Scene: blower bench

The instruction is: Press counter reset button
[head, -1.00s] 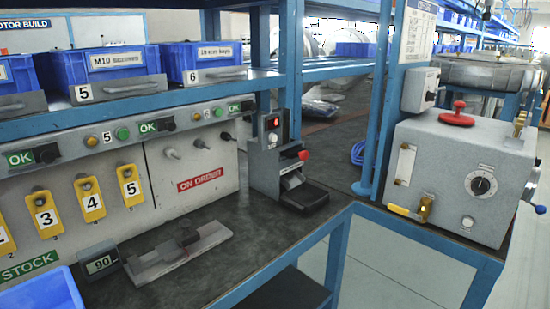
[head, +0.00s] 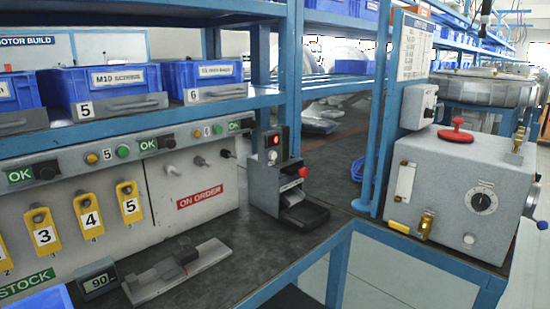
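A small grey counter device (head: 276,172) stands on the dark bench top, left of the blue bench post. Its upright face carries a small red lit display (head: 272,140) and a pale round button (head: 272,156) below it. A red knob (head: 302,172) sticks out on its right side, and a black tray (head: 303,213) lies at its front. The display's digits are too small to read. Neither of my grippers is in the head view.
A grey fixture (head: 178,268) and a display reading 90 (head: 97,279) sit on the bench at front left. A grey box with a red handle (head: 455,190) stands at right. Blue bins (head: 110,90) fill the shelf above. Bench space before the counter is clear.

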